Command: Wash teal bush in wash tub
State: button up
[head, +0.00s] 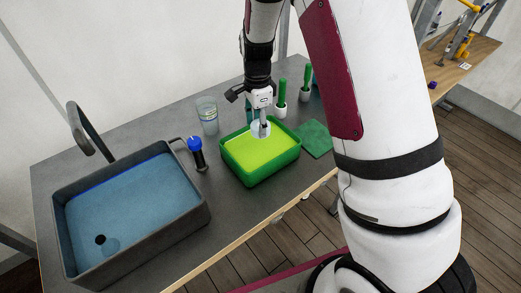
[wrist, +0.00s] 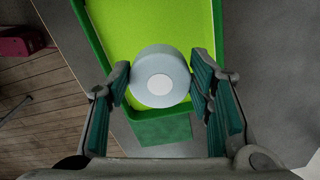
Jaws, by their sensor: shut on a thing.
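My gripper (head: 264,121) is shut on a pale blue-grey round bush (head: 260,131) with a white centre. In the wrist view the bush (wrist: 160,76) sits between the teal finger pads of my gripper (wrist: 162,82). The green wash tub (head: 262,178) stands on the grey counter, filled with bright yellow-green liquid. The bush is over the tub's back half in the head view. I cannot tell whether it touches the liquid. The tub's green wall (wrist: 92,38) also shows in the wrist view.
A grey sink (head: 185,228) with blue water and a tap is at left. A dark blue-topped bottle (head: 196,153) and a clear glass (head: 207,115) stand left of the tub. Green-handled tools (head: 281,93) stand behind it. A green cloth (head: 316,139) lies right.

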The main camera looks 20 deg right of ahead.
jog(key=shift+r+p, duration=0.55)
jog(key=shift+r, duration=1.5)
